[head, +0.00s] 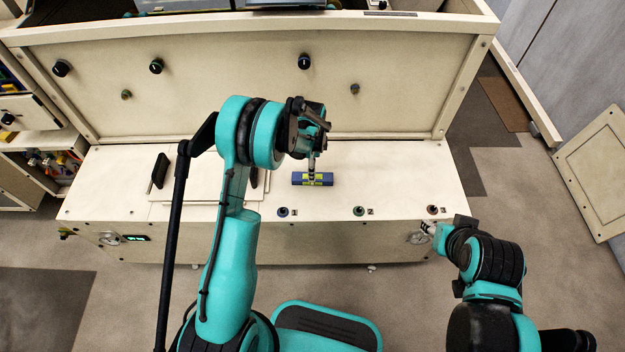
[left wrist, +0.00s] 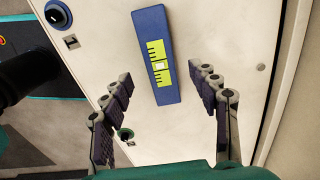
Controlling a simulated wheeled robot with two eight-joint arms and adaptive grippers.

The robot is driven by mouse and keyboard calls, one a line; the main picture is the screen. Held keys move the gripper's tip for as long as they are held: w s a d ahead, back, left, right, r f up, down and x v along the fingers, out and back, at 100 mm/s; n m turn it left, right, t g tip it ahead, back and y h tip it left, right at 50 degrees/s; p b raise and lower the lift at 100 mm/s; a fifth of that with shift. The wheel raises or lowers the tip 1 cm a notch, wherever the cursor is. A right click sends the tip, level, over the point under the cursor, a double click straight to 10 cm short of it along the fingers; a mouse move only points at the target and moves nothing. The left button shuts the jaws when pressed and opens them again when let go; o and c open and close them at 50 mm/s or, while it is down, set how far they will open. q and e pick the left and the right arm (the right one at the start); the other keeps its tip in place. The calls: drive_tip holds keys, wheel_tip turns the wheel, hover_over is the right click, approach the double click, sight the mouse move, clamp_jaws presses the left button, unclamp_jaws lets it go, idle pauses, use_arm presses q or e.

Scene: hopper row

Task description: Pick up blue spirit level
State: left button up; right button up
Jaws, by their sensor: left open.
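The blue spirit level (head: 324,180) lies flat on the cream top of the low cabinet in the head view. It has a yellow-green marked panel on its upper face. My left gripper (head: 312,165) is over it, with its fingers pointing down. In the left wrist view the spirit level (left wrist: 151,38) lies beyond and between the spread fingers of my left gripper (left wrist: 165,105), which is open and empty. A gap shows on both sides. My right gripper (head: 428,228) is near the cabinet's front right corner, apart from the level; its fingers are too small to read.
The cabinet top (head: 390,170) is clear right of the level. A raised panel with a black handle (head: 160,170) is on its left. Small knobs (head: 359,211) line the front edge. An upright panel with knobs (head: 304,62) stands behind.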

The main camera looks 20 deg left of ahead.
sight(298, 178)
use_arm(q)
wheel_tip(298, 178, down, 4)
drive_tip(key=shift+b, duration=1.05)
drive_tip(key=shift+f, duration=0.4)
drive_tip(key=shift+r, duration=0.1)
drive_tip(key=shift+c, duration=1)
drive_tip(key=c, duration=1.1)
